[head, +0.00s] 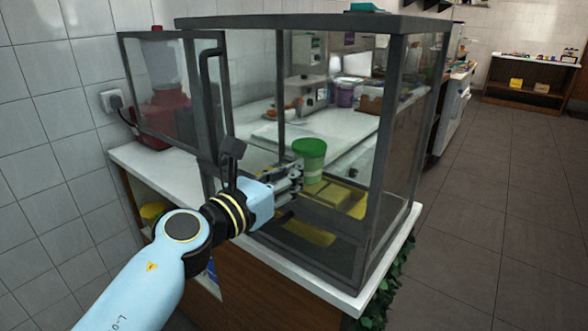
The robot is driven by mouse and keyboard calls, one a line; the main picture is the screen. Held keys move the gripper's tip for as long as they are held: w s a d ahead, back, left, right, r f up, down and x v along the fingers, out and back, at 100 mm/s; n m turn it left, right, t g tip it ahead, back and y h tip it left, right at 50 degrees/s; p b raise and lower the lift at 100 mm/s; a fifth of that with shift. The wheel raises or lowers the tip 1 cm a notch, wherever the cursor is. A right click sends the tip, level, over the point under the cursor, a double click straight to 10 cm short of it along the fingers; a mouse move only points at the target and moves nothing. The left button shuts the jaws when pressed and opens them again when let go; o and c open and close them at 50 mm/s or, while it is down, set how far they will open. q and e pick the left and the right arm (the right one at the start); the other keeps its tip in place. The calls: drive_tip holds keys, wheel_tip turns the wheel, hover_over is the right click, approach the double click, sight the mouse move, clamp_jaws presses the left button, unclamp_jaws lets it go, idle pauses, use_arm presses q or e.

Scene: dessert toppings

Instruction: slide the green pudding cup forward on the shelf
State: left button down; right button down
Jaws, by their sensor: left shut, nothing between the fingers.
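The green pudding cup (311,158) stands upright inside the glass display case, with a solid green upper part and a paler lower part. It is on the case's shelf, beside yellow items. My left gripper (297,178) reaches into the case from the left and is shut with nothing held. Its fingertips are close to the cup's left side, and I cannot tell whether they touch it. My right gripper is not in view.
The dark-framed glass case (359,244) surrounds my gripper on a white counter (347,300). Its hinged door (211,110) is swung open to the left. Yellow items (346,199) lie on the shelf right of the gripper. Open floor lies to the right.

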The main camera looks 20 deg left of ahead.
sight(305, 184)
use_arm(q)
drive_tip(key=shift+w+d, duration=0.15)
drive_tip(key=shift+w, duration=0.3)
drive_tip(key=x, duration=0.3)
drive_tip(key=shift+w+d, duration=0.1)
drive_tip(key=shift+w, duration=0.15)
drive_tip(key=shift+s, duration=0.1)
